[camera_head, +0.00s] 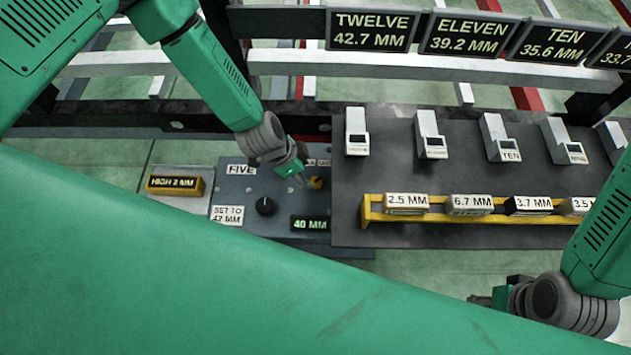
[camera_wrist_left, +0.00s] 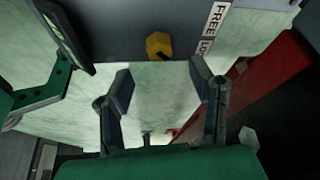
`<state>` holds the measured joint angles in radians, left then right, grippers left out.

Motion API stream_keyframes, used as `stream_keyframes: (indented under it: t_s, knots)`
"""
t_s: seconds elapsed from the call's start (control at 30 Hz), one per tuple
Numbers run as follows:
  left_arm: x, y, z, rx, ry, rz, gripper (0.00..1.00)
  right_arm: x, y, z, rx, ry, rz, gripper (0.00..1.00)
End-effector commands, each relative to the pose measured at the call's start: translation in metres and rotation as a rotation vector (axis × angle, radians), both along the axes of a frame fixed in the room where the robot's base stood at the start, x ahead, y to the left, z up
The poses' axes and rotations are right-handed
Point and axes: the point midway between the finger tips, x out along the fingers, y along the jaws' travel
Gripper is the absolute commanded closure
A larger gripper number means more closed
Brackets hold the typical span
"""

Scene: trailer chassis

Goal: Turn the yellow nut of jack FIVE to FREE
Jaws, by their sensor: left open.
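The jack FIVE panel (camera_head: 240,190) is grey, with a FIVE label, a black knob (camera_head: 266,206) and a display (camera_head: 310,223) reading 40 MM. The yellow nut (camera_head: 317,183) is at its right side, partly hidden by my left gripper (camera_head: 300,178). In the left wrist view the nut (camera_wrist_left: 158,45) is ahead of my open left gripper (camera_wrist_left: 162,80), apart from its fingers. A FREE label (camera_wrist_left: 214,20) is right of the nut there, with a cut-off label starting LO below it. My right gripper (camera_head: 490,299) is at lower right, mostly hidden; its fingers are unclear.
A yellow block (camera_head: 173,184) marked HIGH 2 MM sits left of the panel. A dark board (camera_head: 400,165) on the right carries several grey clips and a yellow rack (camera_head: 375,215) of marked blocks. Displays and a white rail (camera_head: 420,70) are behind.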

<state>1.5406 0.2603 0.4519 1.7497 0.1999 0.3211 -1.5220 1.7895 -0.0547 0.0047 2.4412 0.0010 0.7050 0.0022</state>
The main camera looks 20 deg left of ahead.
Motion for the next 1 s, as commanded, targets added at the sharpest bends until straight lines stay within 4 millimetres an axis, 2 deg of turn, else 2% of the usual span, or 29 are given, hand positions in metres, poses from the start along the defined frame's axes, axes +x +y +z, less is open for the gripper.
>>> stream_keyframes:
  t_s: [0.03,0.1,0.3,0.5,0.77,0.9,1.0]
  knots:
    - [0.001,-0.004,-0.015,-0.001,0.002,0.002,0.51,0.0,0.0,-0.009,0.0,0.0,0.0,0.6]
    - [0.005,-0.009,-0.028,-0.002,0.001,0.001,0.51,0.0,0.0,-0.015,0.0,0.0,0.0,0.6]
    - [0.011,-0.018,-0.053,0.0,0.0,0.001,0.51,0.0,0.0,-0.027,0.0,0.0,0.0,0.6]
    - [0.013,-0.022,-0.062,-0.001,0.0,0.002,0.51,0.0,0.0,-0.031,0.0,0.0,0.0,0.6]
    - [0.013,-0.022,-0.062,0.0,0.001,0.002,0.51,0.0,0.0,-0.03,0.0,0.0,0.0,0.6]
    - [0.013,-0.022,-0.062,0.0,0.001,0.002,1.0,0.0,0.0,-0.03,0.0,0.0,0.0,0.6]
    - [0.013,-0.022,-0.062,0.0,0.001,0.002,1.0,0.0,0.0,-0.03,0.0,0.0,0.0,0.6]
